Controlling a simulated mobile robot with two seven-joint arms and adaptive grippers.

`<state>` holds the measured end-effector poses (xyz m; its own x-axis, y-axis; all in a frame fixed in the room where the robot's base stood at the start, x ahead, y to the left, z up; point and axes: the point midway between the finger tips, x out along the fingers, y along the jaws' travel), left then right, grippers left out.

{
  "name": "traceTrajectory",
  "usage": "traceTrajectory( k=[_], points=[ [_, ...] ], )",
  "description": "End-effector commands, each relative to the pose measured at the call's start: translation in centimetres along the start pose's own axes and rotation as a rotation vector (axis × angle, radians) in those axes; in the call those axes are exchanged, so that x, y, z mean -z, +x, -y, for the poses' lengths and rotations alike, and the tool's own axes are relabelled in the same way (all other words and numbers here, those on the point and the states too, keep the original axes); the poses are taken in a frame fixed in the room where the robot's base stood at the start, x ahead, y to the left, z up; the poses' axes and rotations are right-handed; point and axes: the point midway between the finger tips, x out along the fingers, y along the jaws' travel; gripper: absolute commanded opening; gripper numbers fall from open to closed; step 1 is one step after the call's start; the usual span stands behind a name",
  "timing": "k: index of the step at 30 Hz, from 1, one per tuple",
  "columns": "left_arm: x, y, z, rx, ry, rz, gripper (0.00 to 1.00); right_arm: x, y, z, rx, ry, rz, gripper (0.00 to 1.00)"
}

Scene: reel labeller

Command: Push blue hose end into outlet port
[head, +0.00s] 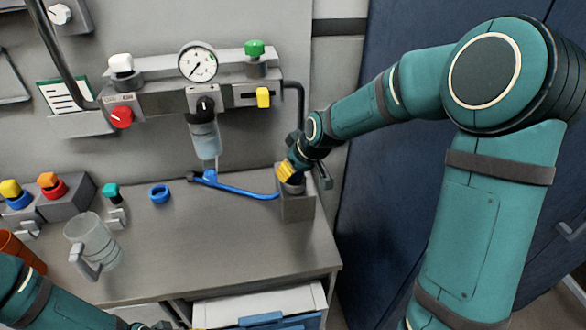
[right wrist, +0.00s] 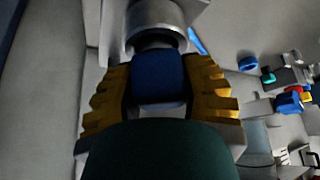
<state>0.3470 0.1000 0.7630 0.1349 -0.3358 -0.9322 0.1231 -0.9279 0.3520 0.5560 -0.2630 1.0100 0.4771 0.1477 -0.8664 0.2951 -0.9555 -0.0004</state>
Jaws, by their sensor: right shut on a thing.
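The blue hose (head: 245,191) runs along the bench from a blue fitting under the clear filter bowl to the grey block (head: 297,207) at the bench's right end. My right gripper (head: 287,172), with yellow fingers, is just above this block. In the right wrist view its fingers (right wrist: 162,88) are shut on a smooth blue piece (right wrist: 158,76), which looks like the hose end. This piece meets a round metal collar (right wrist: 156,22), apparently the port; how deep it sits is hidden. Its join to the hose is hidden. My left gripper (head: 152,326) barely shows at the bottom edge; its fingers are cut off.
The panel with gauge (head: 198,62), knobs and filter bowl (head: 206,140) stands behind the bench. A blue ring (head: 160,194), a clear jug (head: 93,242) and colored connectors are at the left. A black pipe (head: 300,103) comes down near my right gripper. The bench's front middle is clear.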

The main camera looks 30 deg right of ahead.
Motion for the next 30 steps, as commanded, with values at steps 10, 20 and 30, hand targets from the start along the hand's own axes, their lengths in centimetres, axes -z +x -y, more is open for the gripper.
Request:
traceTrajectory(
  k=[10,20,30],
  points=[
    [-0.03,0.32,0.12,0.000,0.000,0.000,0.47,-0.07,0.15,-0.02,0.000,0.000,-0.001,0.01],
    [-0.04,0.42,0.16,0.000,0.000,0.000,0.47,-0.10,0.20,-0.01,0.000,0.000,-0.001,0.01],
    [-0.06,0.66,0.25,0.000,0.000,0.000,0.47,-0.24,0.36,0.00,0.000,0.000,0.001,0.01]
  ],
)
